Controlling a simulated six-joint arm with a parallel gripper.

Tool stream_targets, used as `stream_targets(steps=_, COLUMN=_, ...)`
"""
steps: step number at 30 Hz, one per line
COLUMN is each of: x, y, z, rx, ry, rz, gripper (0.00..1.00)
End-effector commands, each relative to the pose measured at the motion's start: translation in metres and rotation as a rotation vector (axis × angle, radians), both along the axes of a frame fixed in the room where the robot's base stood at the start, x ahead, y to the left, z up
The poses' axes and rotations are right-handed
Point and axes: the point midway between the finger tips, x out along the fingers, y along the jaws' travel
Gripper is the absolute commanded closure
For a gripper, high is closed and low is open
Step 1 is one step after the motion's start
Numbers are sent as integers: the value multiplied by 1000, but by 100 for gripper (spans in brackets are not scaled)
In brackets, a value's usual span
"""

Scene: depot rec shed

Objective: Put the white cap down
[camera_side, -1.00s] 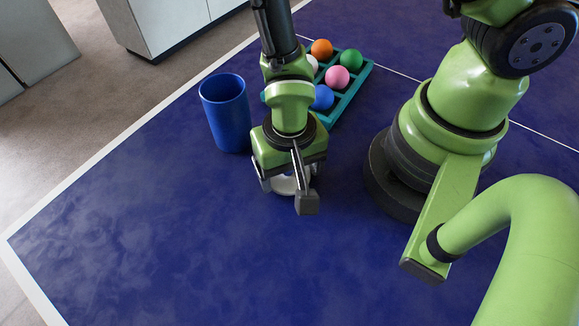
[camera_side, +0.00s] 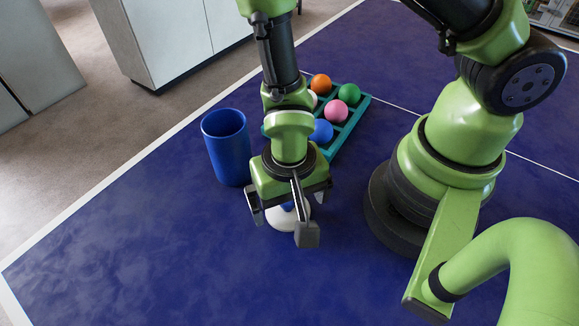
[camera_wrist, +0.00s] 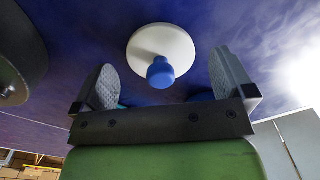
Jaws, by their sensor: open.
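The white cap (camera_side: 287,221) is a round white disc with a blue knob, and it appears to lie on the dark blue tabletop below my gripper (camera_side: 281,214). In the wrist view the whole disc (camera_wrist: 161,42) shows with its blue knob (camera_wrist: 160,72) pointing at the camera. My gripper's two grey fingers (camera_wrist: 165,82) are open on either side of the knob, with clear gaps to it. The side view partly hides the cap behind a finger.
A blue cup (camera_side: 227,150) stands upright to the left of my gripper. Behind it is a teal tray (camera_side: 350,122) with several coloured balls. The blue table (camera_side: 130,240) is clear at the front left; its white border runs along the left.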

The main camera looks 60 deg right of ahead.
Motion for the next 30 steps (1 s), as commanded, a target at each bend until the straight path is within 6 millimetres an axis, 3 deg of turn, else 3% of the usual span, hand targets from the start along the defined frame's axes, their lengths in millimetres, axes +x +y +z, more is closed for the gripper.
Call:
stream_targets(steps=15, x=1, y=0, z=85, rx=5, ry=-6, rz=1, gripper=0)
stream_targets(steps=30, x=3, y=-3, z=115, rx=17, ry=-21, rz=3, gripper=0)
